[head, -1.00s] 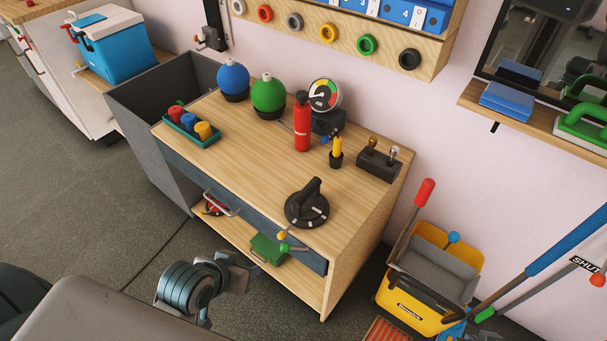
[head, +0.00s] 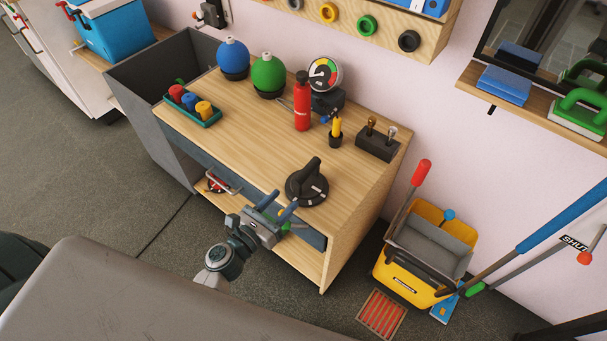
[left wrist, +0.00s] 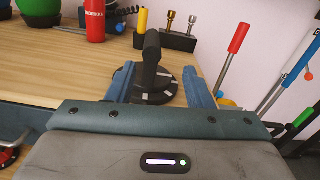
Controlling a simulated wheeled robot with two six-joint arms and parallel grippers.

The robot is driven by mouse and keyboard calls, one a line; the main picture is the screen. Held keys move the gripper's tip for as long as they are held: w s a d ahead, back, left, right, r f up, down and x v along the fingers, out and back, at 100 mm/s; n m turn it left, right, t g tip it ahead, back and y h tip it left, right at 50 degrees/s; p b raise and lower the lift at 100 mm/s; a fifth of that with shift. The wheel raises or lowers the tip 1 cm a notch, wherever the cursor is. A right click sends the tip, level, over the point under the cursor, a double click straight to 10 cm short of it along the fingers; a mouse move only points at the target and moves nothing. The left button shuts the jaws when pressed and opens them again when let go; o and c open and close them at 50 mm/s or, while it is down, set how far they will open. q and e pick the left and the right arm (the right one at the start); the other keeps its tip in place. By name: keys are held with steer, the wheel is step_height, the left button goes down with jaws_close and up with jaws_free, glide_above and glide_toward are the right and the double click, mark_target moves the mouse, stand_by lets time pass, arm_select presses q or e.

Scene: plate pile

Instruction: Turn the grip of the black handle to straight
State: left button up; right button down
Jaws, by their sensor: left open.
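The black handle (head: 307,183) is a round black dial with white marks and a raised bar grip, on the front right of the wooden worktop. The grip slants up to the right in the head view. In the left wrist view the handle (left wrist: 152,72) stands ahead, between my fingers in the picture. My left gripper (head: 281,204) is open and empty, just in front of the handle at the worktop's front edge. Its two blue fingers also show in the left wrist view (left wrist: 158,88). I cannot tell whether a finger touches the dial. My right gripper is not in view.
On the worktop (head: 240,145) stand a red bottle (head: 302,108), a gauge (head: 324,74), a yellow item in a black cup (head: 336,132) and a black block with two levers (head: 378,140). A yellow mop bucket (head: 408,275) stands right of the bench.

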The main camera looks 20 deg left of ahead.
mark_target(303, 175)
arm_select(q)
steer(key=shift+w+a+f+n+y, duration=0.2)
steer(key=shift+a+f+n+y, duration=0.1)
steer(key=shift+n, duration=0.3)
steer(key=shift+w, duration=0.15)
steer(key=p+x, duration=0.2)
steer(key=x, duration=0.7)
steer(key=shift+r+p, duration=0.15)
steer(key=shift+p, duration=0.2)
steer(key=shift+x, duration=0.75)
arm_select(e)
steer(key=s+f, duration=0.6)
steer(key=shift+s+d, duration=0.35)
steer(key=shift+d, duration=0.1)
arm_select(q)
steer(key=shift+c, duration=0.2)
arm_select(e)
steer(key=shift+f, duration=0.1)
arm_select(q)
steer(key=c, duration=0.9)
